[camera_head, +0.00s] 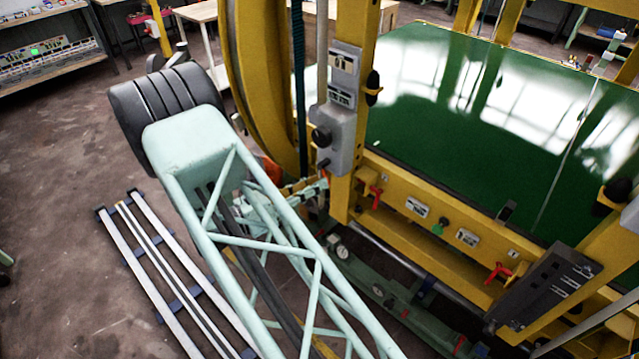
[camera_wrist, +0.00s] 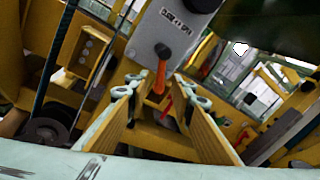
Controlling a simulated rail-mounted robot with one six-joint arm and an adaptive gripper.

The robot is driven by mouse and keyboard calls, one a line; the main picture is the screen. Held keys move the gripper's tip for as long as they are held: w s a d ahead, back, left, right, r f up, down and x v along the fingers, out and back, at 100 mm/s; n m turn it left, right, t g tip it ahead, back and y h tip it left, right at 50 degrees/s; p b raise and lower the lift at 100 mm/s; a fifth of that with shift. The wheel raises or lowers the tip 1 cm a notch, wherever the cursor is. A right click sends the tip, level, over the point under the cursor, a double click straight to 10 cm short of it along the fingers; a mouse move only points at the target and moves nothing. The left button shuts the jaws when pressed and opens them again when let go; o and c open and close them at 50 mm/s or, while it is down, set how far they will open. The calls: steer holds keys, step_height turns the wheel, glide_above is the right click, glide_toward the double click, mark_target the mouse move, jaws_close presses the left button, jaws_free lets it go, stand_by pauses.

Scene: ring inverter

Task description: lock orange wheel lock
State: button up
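An orange lever (camera_wrist: 160,77) hangs down under a grey box (camera_wrist: 178,25) with a black-lettered label in the wrist view. It looks like the orange wheel lock. My gripper (camera_wrist: 160,90) is open, with its two yellow-padded fingers on either side of the lever's lower end in the picture. I cannot tell whether either finger touches it, or how far off in depth it is. In the head view the grey box (camera_head: 334,130) is on the yellow upright, and my gripper (camera_head: 312,190) shows just below it, partly hidden by my arm. The lever there is tiny.
A yellow frame (camera_head: 355,60) with a round ring (camera_head: 240,60) stands around the green panel (camera_head: 490,110). Red handles (camera_head: 375,197) (camera_head: 498,272) stick out of the lower yellow beam. A dark control box (camera_head: 545,290) is at right. Rails (camera_head: 160,265) lie on the floor at left.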

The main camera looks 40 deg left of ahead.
steer(key=shift+x, duration=0.9)
steer(key=shift+c, duration=0.7)
jaws_close()
